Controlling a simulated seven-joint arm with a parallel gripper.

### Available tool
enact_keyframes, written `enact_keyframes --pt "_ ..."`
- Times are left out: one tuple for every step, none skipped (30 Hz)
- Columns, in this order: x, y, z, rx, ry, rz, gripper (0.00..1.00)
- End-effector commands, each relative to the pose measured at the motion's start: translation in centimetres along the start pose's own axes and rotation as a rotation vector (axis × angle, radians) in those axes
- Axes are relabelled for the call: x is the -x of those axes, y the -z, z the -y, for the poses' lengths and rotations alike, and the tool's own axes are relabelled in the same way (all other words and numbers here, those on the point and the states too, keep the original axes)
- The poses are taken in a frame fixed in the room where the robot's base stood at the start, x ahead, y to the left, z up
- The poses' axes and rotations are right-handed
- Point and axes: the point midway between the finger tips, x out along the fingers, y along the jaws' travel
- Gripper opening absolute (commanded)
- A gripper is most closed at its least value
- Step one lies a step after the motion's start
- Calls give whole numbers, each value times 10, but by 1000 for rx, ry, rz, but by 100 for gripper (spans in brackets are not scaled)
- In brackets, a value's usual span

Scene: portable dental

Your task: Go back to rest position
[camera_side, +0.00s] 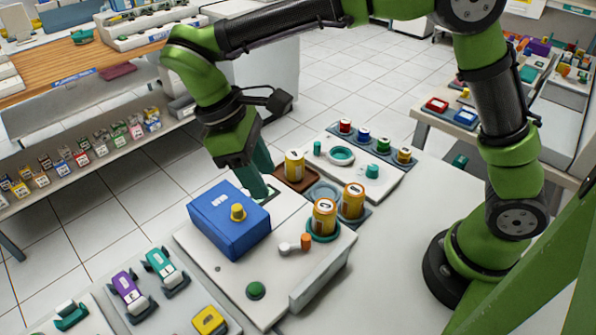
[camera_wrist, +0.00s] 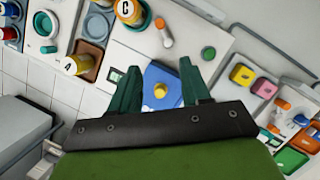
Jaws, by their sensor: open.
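My gripper (camera_side: 262,180) hangs over the white work unit, behind the blue box in the side view. In the wrist view its two teal fingers (camera_wrist: 160,82) stand wide apart with nothing gripped. The blue box (camera_side: 220,225) with a yellow knob (camera_side: 238,212) sits on the unit. In the wrist view the box (camera_wrist: 158,100) shows beyond and between the fingers; its near part is hidden by my gripper. Orange jar A (camera_side: 293,166) stands upright in a brown tray, right of the fingers. Jars C (camera_side: 324,216) and B (camera_side: 353,201) stand upright nearby.
An orange-knobbed lever (camera_side: 305,241) and a green button (camera_side: 256,290) sit on the white unit (camera_side: 225,275). A rack of small capped pots (camera_side: 363,160) stands behind the jars. Purple and teal devices (camera_side: 128,290) lie at front left. The floor beyond is clear.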

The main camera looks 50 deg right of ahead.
Motion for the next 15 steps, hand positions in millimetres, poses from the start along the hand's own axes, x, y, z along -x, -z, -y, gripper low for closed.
enact_keyframes --pt "-8 -1 0 -10 2 -11 47" --pt "-10 -3 -1 -24 2 -28 47" --pt "-13 -7 -5 -49 6 -59 47" --pt "-14 -12 -8 -74 10 -85 47" --pt "-14 -16 -12 -100 15 -114 47" --pt "-15 -23 -16 -136 23 -152 47" --pt "-15 -28 -20 -164 30 -179 47" --pt "-15 -34 -24 -195 37 -208 47" --pt "-14 -42 -29 -239 48 -251 47" --pt "-14 -48 -34 -275 57 -284 47" --pt "-14 -55 -38 -313 68 -319 47" --pt "-14 -65 -44 -367 83 -369 47" --pt "-14 -73 -48 -408 96 -407 47" --pt "-14 -80 -53 -452 110 -448 47" --pt "-14 -91 -59 -510 128 -501 47"
